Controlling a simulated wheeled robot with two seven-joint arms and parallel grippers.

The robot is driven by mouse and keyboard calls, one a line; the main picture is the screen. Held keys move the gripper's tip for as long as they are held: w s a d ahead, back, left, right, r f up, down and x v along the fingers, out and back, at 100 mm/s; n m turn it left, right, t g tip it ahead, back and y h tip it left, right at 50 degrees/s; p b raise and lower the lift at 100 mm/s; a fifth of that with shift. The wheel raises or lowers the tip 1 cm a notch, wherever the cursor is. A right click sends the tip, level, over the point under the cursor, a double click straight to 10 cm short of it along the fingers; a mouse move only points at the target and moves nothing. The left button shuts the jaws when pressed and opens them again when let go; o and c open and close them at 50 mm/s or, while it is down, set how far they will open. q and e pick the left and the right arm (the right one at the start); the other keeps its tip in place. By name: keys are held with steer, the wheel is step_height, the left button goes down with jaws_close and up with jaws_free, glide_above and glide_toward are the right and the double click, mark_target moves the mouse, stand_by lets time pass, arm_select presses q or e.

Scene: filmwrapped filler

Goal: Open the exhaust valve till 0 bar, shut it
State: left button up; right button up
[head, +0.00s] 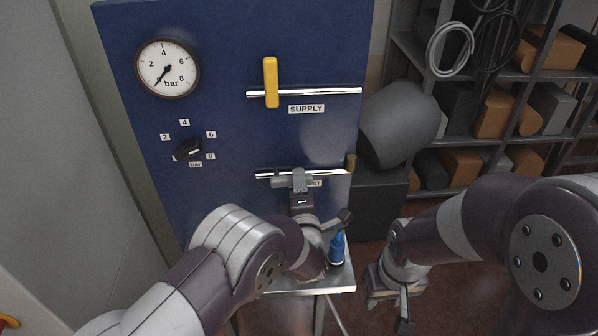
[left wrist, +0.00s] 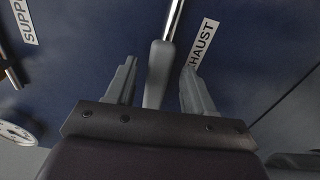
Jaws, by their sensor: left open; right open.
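The gauge (head: 167,68) on the blue panel has its needle pointing to the lower left, below the 2, around the zero end. The exhaust valve's grey handle (left wrist: 157,75) lies roughly along its pipe (left wrist: 173,20) in the left wrist view. In the head view my left gripper (head: 293,181) covers most of the handle and part of the EXHAUST label. My left gripper (left wrist: 150,92) is open, with one finger on each side of the handle; contact cannot be told. My right gripper (head: 385,288) is open and empty, low at the right of the panel.
The yellow supply handle (head: 271,82) stands across its pipe above. A black selector knob (head: 187,150) is at left. A blue bottle (head: 337,248) stands on a small metal shelf (head: 335,280) beside my left arm. Storage racks (head: 470,140) stand at right.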

arm_select(q)
steer(key=shift+w+r, duration=0.15)
steer(key=shift+w, duration=0.75)
steer(key=shift+w+a, duration=0.1)
steer(key=shift+w, duration=0.25)
arm_select(e)
steer(key=shift+s+r, duration=0.1)
steer(key=shift+r, duration=0.45)
